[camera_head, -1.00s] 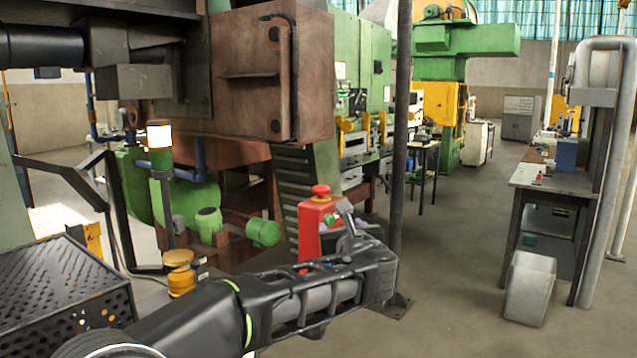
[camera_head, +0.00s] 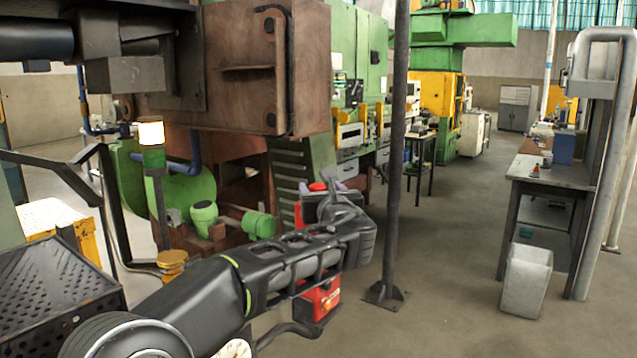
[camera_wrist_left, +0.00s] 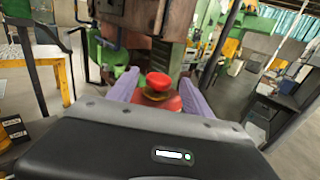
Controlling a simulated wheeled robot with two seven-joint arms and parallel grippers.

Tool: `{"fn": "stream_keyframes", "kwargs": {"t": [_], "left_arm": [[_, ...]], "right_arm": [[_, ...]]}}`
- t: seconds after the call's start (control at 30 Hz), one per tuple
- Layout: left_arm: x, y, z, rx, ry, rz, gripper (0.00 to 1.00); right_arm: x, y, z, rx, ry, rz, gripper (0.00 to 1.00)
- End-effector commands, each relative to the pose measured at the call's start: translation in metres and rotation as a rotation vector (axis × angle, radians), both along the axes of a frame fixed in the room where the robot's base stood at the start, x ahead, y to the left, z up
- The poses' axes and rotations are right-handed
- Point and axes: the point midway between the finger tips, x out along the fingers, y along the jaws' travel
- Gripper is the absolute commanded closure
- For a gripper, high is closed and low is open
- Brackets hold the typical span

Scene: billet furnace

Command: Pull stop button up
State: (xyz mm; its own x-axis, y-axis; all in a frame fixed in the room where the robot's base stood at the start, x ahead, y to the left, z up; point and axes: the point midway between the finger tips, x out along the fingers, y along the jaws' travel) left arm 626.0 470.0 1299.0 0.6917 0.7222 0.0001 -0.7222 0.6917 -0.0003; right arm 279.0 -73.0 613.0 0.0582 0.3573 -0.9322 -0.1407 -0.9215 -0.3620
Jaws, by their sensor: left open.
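The red stop button (camera_head: 317,187) sits on top of a red box (camera_head: 321,300), most of which my left arm hides in the head view. My left gripper (camera_head: 326,194) is open at the button. In the left wrist view, the round red button (camera_wrist_left: 158,82) shows between the two pale purple fingers of my left gripper (camera_wrist_left: 157,92), with a gap on each side. The top of the red box lies below it, partly hidden by the gripper body. My right gripper is not in view.
A dark upright post (camera_head: 395,160) stands just right of my left gripper. A brown and green machine (camera_head: 240,70) is behind it. A lamp post (camera_head: 153,160) stands at left beside a perforated black platform (camera_head: 50,290). Open floor lies to the right, before a workbench (camera_head: 560,180).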

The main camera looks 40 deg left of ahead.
Motion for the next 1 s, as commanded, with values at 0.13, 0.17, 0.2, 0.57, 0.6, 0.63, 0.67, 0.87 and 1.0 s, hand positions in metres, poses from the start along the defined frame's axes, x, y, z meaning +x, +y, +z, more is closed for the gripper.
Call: {"fn": "stream_keyframes", "kwargs": {"t": [0.13, 0.17, 0.2, 0.57, 0.6, 0.63, 0.67, 0.87, 1.0], "left_arm": [[0.014, 0.015, 0.001, -0.001, 0.002, 0.001, 0.42], [0.016, 0.017, 0.001, -0.001, 0.002, 0.001, 0.42], [0.018, 0.019, 0.001, -0.001, 0.001, 0.001, 0.42], [0.021, 0.022, 0.0, 0.0, 0.0, 0.0, 0.44], [0.021, 0.022, 0.0, 0.0, 0.0, 0.0, 0.47], [0.021, 0.022, 0.0, 0.0, 0.0, 0.0, 0.5], [0.021, 0.022, 0.0, 0.0, 0.0, 0.0, 0.52], [0.021, 0.022, 0.0, 0.0, 0.0, 0.0, 0.69], [0.021, 0.022, 0.0, 0.0, 0.0, 0.0, 0.8]], "right_arm": [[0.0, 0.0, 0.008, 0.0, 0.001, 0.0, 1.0], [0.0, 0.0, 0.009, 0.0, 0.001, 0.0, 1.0], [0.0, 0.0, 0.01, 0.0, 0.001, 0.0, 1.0], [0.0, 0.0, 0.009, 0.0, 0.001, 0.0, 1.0], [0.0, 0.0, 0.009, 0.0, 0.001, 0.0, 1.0], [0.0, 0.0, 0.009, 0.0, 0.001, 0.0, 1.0], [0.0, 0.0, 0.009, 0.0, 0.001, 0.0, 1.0], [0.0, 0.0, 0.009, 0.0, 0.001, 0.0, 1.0], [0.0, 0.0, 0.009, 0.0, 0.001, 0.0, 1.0]]}}
